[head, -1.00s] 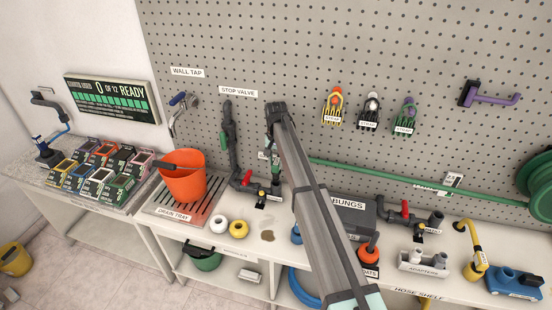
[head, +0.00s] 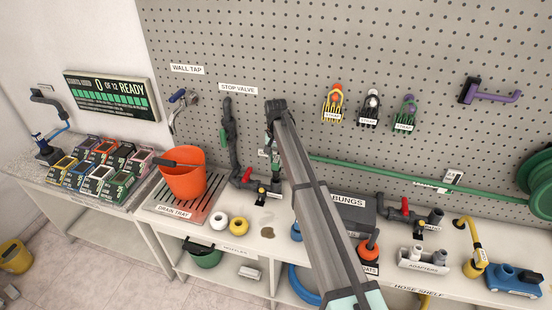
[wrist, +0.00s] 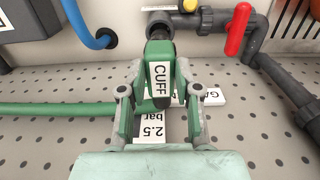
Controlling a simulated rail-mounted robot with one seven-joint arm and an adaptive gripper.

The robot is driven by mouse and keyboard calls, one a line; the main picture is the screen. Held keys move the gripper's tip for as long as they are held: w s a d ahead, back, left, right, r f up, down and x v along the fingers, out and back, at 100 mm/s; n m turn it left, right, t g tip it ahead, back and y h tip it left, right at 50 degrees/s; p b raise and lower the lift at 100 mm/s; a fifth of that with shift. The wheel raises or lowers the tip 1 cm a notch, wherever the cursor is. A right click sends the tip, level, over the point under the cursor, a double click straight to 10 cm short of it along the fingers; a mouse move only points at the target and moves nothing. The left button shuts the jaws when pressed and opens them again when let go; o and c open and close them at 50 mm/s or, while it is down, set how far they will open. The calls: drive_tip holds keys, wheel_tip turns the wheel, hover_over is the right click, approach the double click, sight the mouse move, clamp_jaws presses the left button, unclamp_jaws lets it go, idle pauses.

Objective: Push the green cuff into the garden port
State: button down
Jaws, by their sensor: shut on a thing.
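My gripper (wrist: 160,98) is shut on the green cuff (wrist: 160,72), which carries a white CUFF label in the wrist view. A dark end of the cuff points at the open mouth of a grey pipe port (wrist: 159,20) just ahead. The cuff's end and the port mouth overlap in this view, so I cannot tell whether they touch or the end is inside. A white label starting "GA" (wrist: 216,97) shows beside the gripper, partly hidden. In the head view my gripper (head: 272,145) is near the pegboard, with the cuff mostly hidden by my arm.
A red valve handle (wrist: 238,28) and grey pipe stand close to the right of the port. A blue hose (wrist: 85,25) is at the left. A green hose (wrist: 60,109) runs to the gripper along the pegboard (wrist: 60,150). An orange bucket (head: 183,183) stands on the drain tray (head: 160,211).

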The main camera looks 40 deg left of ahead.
sight(276, 168)
drive_tip(key=shift+f+b, duration=1.05)
drive_tip(key=shift+f, duration=1.8)
drive_tip(key=c, duration=0.7)
unclamp_jaws()
drive_tip(key=shift+r, duration=0.1)
drive_tip(key=shift+r+p, duration=0.9)
drive_tip(key=shift+r, duration=1.55)
